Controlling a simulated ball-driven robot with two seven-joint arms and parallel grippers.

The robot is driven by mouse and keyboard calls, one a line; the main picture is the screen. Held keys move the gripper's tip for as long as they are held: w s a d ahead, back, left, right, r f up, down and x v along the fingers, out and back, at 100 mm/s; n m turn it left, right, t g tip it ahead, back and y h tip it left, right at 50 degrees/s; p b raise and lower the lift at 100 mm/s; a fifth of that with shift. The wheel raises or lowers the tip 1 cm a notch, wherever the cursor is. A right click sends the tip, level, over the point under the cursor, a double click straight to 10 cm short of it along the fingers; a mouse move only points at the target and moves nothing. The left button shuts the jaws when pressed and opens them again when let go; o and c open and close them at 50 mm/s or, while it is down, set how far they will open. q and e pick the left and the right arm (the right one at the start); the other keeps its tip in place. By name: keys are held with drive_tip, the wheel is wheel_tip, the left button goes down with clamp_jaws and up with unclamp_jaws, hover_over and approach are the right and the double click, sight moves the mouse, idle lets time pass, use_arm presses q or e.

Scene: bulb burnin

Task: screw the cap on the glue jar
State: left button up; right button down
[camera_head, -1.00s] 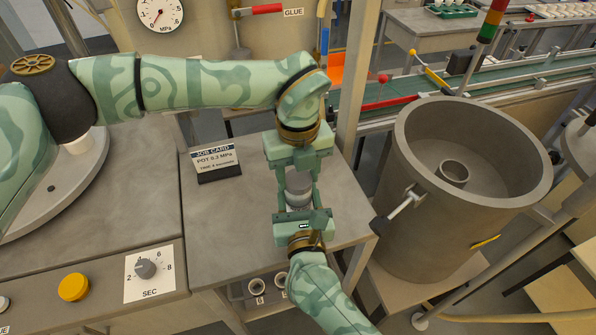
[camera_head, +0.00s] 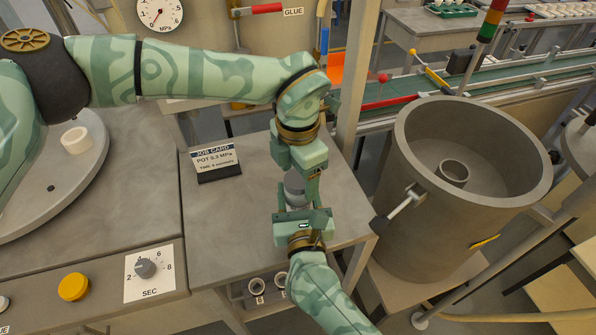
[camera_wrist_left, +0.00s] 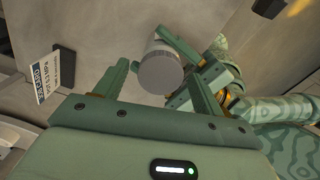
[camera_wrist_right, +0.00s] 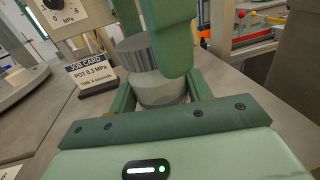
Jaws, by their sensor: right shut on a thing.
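The glue jar (camera_wrist_right: 160,90) is light grey and upright, with a ribbed darker grey cap (camera_wrist_right: 137,52) on its top. The jar also shows in the head view (camera_head: 296,202); how tightly the cap is seated cannot be told. My right gripper (camera_head: 296,212) is shut on the jar body from the near side. My left gripper (camera_head: 299,180) points down from above, its fingers apart around the cap. In the left wrist view the round cap top (camera_wrist_left: 160,73) lies between and beyond the spread fingers, with a gap visible.
A job card (camera_head: 216,160) stands on the grey bench (camera_head: 220,235) left of the jar. A large open pot (camera_head: 400,165) stands to the right. The bench between card and jar is clear.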

use_arm(q)
drive_tip(key=shift+r, duration=2.3)
drive_tip(key=shift+c, duration=0.4)
wheel_tip(320, 180, up, 4)
drive_tip(key=n, duration=0.6)
drive_tip(key=shift+f, duration=0.25)
drive_tip(key=shift+f, duration=0.15)
drive_tip(key=shift+f, duration=3.9)
